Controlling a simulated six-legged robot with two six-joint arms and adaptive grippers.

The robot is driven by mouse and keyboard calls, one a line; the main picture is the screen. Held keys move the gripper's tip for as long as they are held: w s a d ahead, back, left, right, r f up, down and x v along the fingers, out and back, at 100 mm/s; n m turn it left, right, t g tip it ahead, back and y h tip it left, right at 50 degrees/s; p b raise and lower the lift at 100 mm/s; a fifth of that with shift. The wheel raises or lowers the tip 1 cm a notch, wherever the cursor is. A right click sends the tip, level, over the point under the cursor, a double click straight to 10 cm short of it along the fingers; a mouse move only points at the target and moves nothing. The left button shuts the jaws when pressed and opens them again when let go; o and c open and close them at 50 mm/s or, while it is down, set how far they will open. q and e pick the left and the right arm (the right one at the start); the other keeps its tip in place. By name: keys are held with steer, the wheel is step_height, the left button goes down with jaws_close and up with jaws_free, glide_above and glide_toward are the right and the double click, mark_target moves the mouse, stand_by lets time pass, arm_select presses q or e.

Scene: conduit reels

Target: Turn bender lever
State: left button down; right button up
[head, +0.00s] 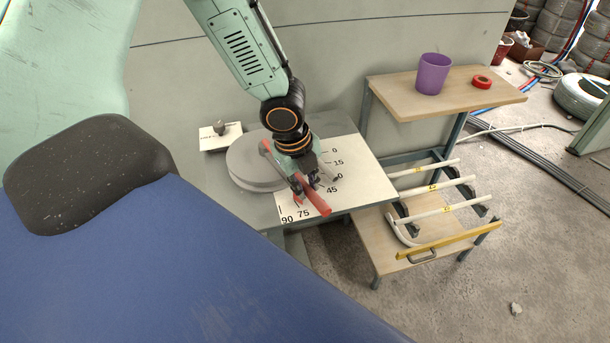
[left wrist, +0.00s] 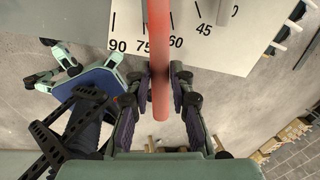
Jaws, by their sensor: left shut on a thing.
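The red bender lever (head: 316,198) reaches out from the round grey bender disc (head: 246,164) over a white angle card (head: 365,182) marked from 0 to 90. My left gripper (head: 306,184) comes down from above and is shut on the lever's outer part. In the left wrist view the lever (left wrist: 160,35) runs between the two fingers (left wrist: 160,88) and crosses the card between the 75 and 60 marks. In the head view the gripper hides part of the lever and some marks. My right gripper is in neither view.
A purple cup (head: 433,74) and a red tape roll (head: 481,82) stand on a wooden shelf (head: 405,96) at the right. Below it, a low wooden stand (head: 385,255) holds pale pipes (head: 445,210) and a yellow level (head: 450,241). A wall is behind the bench.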

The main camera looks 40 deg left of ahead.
arm_select(q)
steer(key=shift+w, duration=0.1)
steer(key=c, duration=1.2)
jaws_free()
steer(key=shift+o, duration=0.2)
steer(key=shift+r, duration=0.1)
step_height(320, 180, up, 12)
steer(key=s, duration=0.2)
steer(key=shift+s+a+f, duration=0.2)
steer(key=shift+s+a, duration=0.05)
steer(key=shift+a, duration=0.15)
